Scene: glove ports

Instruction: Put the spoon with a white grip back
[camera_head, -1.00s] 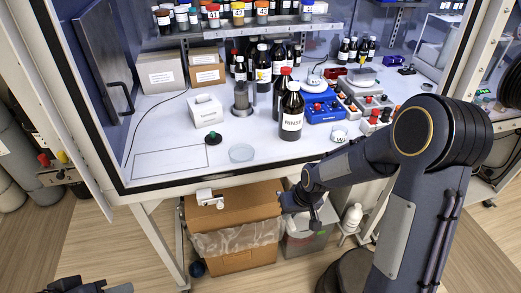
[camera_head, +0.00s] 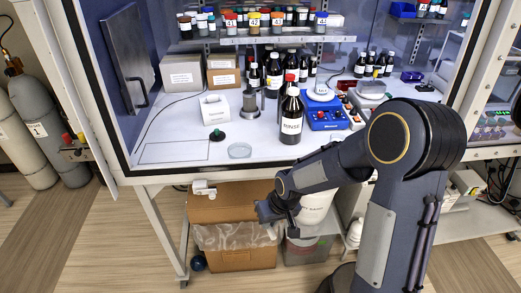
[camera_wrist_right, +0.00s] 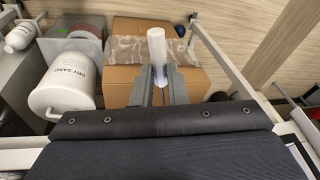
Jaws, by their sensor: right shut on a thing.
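My right gripper (camera_head: 266,212) is in front of the bench, low over the right part of an open cardboard box. In the right wrist view its two grey fingers (camera_wrist_right: 160,76) are shut on a white, rod-like grip (camera_wrist_right: 157,46). I take this for the spoon with a white grip; its bowl cannot be made out. In the head view the spoon cannot be made out at the gripper. My left gripper is out of view.
The open cardboard box (camera_head: 247,258) with a clear liner stands under the bench front. A white DRY SAND bucket (camera_wrist_right: 65,82) is beside it. On the white worktop (camera_head: 185,152) stand a RINSE bottle (camera_head: 291,123), a clear dish (camera_head: 240,151) and a metal cylinder (camera_head: 250,104).

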